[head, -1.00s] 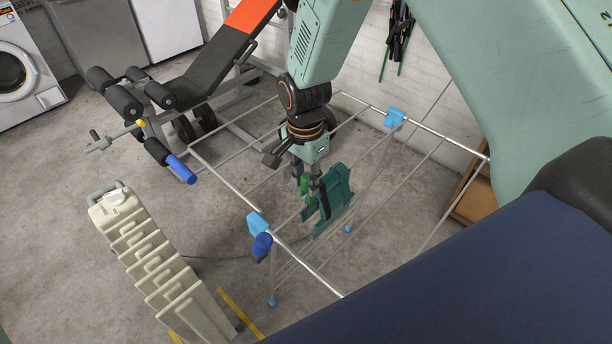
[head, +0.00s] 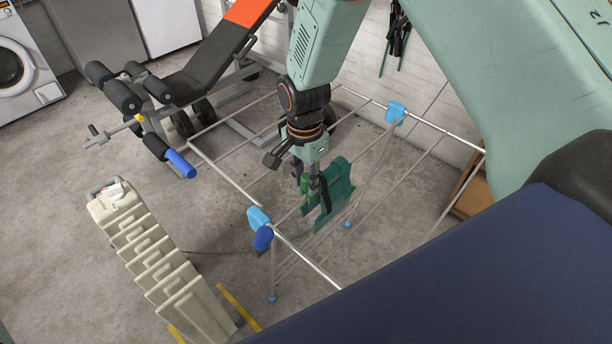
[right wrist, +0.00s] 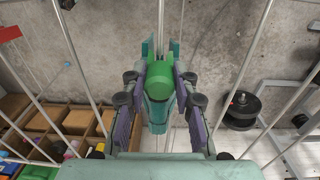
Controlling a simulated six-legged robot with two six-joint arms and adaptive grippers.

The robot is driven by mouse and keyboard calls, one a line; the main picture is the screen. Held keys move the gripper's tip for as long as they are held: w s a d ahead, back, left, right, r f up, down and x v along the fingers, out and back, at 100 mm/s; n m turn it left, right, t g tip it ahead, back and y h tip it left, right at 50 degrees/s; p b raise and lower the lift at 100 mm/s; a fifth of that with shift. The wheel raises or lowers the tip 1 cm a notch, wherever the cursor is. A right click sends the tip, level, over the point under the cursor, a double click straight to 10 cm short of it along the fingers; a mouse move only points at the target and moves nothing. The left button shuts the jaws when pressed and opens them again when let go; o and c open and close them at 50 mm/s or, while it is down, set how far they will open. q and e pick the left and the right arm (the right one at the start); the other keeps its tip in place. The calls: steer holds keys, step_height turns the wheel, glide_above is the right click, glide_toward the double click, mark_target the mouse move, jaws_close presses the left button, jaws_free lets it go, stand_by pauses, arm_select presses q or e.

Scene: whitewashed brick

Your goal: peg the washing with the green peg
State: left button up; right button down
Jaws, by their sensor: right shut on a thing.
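The washing (head: 338,190) is a teal cloth hanging over a thin rail of the metal drying rack (head: 318,270). The green peg (head: 304,184) is beside the cloth in the head view and partly hidden by my fingers. My right gripper (head: 308,200) comes down from above, shut on the green peg at the rail. In the right wrist view the peg (right wrist: 158,82) sits between my two purple-grey fingers (right wrist: 158,100), with teal cloth edges just beyond. I cannot tell whether the peg's jaws straddle the cloth and rail. My left gripper is in neither view.
Light blue corner pieces (head: 259,218) sit on the rack's frame. A weight bench (head: 210,75) stands behind it and a cream ribbed heater (head: 155,255) to the left. A wooden shelf unit (right wrist: 40,125) shows in the right wrist view. Open concrete floor lies at left.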

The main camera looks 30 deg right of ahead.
steer(key=shift+s+f, duration=0.1)
steer(key=shift+f, duration=0.45)
steer(key=shift+f+b, duration=0.45)
steer(key=shift+f, duration=0.55)
steer(key=shift+f+b, duration=0.4)
steer(key=shift+f, duration=0.1)
steer(key=c, duration=1)
jaws_free()
steer(key=shift+o, duration=0.2)
steer(key=shift+r, duration=0.1)
